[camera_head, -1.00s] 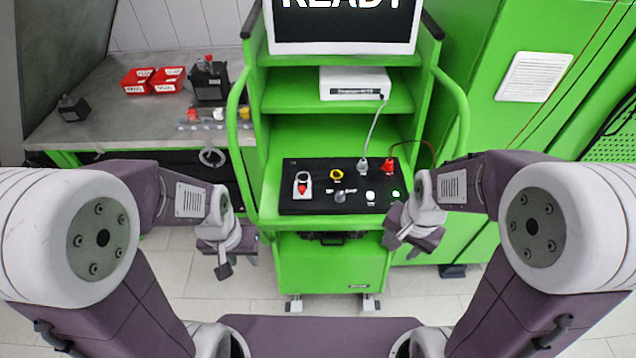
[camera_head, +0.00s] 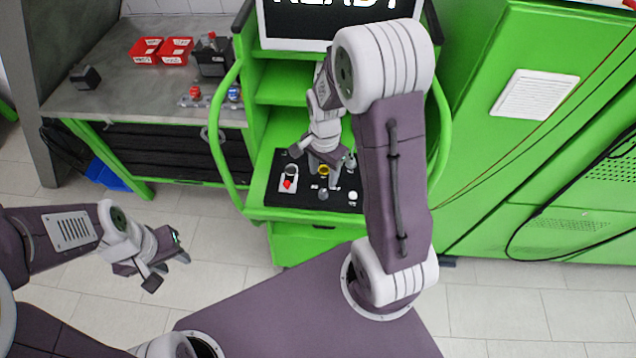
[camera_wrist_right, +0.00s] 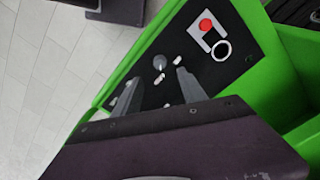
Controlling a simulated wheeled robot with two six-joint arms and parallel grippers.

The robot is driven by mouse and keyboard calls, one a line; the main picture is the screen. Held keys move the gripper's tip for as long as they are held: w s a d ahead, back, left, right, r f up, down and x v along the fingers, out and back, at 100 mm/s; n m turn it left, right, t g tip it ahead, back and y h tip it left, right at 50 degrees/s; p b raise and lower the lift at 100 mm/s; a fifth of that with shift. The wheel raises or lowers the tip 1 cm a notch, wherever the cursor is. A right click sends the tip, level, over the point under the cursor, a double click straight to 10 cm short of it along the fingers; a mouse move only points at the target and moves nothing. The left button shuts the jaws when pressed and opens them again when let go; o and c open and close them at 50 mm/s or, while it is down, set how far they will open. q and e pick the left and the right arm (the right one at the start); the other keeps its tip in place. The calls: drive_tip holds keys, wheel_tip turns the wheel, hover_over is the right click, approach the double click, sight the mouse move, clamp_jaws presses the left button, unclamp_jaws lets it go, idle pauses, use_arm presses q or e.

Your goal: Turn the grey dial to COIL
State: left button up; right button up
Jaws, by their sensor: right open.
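The grey dial (camera_head: 323,194) sits on the black control panel (camera_head: 268,198), near its front edge. It also shows in the right wrist view (camera_wrist_right: 158,62), just beyond the fingertips and roughly between their lines. Small white labels lie beside it; I cannot read them or the dial's setting. My right gripper (camera_head: 323,175) is over the panel, just behind the dial in the head view, with its fingers apart in the right wrist view (camera_wrist_right: 156,84). It holds nothing. My left gripper (camera_head: 168,271) is open and empty over the floor, left of the cart.
My right arm hides the panel's right end. A green handrail (camera_head: 222,150) flanks the cart.

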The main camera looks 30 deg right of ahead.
sight(323, 191)
wheel_tip(323, 191, down, 9)
drive_tip(key=shift+f+p, duration=0.1)
drive_tip(key=shift+p, duration=0.7)
clamp_jaws()
